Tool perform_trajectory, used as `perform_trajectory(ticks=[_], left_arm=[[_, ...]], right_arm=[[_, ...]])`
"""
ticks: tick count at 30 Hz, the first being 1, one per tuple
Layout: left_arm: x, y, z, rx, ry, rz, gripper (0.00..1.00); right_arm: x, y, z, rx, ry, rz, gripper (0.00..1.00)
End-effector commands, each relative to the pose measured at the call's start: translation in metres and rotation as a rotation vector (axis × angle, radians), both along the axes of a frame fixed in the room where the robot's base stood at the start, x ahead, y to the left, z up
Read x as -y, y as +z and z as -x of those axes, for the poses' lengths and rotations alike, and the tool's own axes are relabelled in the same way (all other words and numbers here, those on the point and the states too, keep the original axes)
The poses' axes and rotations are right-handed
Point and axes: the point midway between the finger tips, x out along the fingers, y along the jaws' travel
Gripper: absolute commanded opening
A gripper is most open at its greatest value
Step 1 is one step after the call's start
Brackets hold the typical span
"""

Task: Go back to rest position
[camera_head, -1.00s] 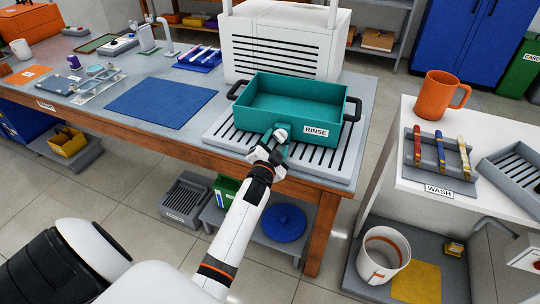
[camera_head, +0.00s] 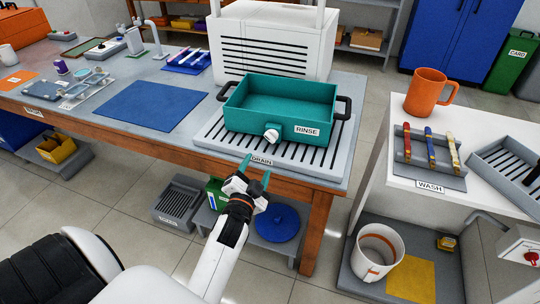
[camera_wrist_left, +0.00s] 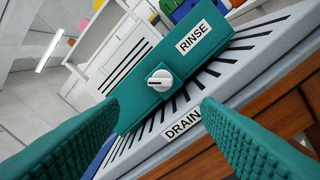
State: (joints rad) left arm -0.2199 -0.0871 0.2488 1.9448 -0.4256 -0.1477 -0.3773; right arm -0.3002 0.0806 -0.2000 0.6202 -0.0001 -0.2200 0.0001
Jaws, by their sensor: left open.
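My left gripper (camera_head: 256,172) is open and empty, with teal fingers, in front of the table's front edge near the DRAIN label. In the left wrist view its two teal fingers (camera_wrist_left: 150,135) stand wide apart with nothing between them. The teal RINSE basin (camera_head: 281,101) sits upright on the slatted drain board (camera_head: 217,132). The white knob (camera_head: 272,135) on the basin's front is apart from my fingers; it also shows in the left wrist view (camera_wrist_left: 160,80). My right gripper is not in view.
A blue mat (camera_head: 151,105) lies left of the drain board. A white slatted unit (camera_head: 262,48) stands behind the basin. At right, a white counter holds an orange mug (camera_head: 427,92) and a rack of brushes (camera_head: 429,150). Open floor lies in front of the table.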

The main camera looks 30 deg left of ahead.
Motion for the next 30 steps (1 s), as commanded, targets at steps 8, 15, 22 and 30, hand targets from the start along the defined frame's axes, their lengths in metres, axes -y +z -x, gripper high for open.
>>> perform_trajectory(ticks=[8,15,22,30], left_arm=[[0.002,-0.008,-0.001,-0.015,-0.006,0.012,0.58],[0.040,-0.125,0.005,-0.238,-0.082,0.189,0.58],[0.091,-0.279,0.075,-0.576,-0.116,0.412,0.58],[0.120,-0.412,0.229,-0.982,-0.038,0.593,0.58]], right_arm=[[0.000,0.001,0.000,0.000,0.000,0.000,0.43],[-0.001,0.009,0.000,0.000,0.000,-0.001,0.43],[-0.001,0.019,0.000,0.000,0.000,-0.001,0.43],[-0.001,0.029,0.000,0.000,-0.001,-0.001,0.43]])
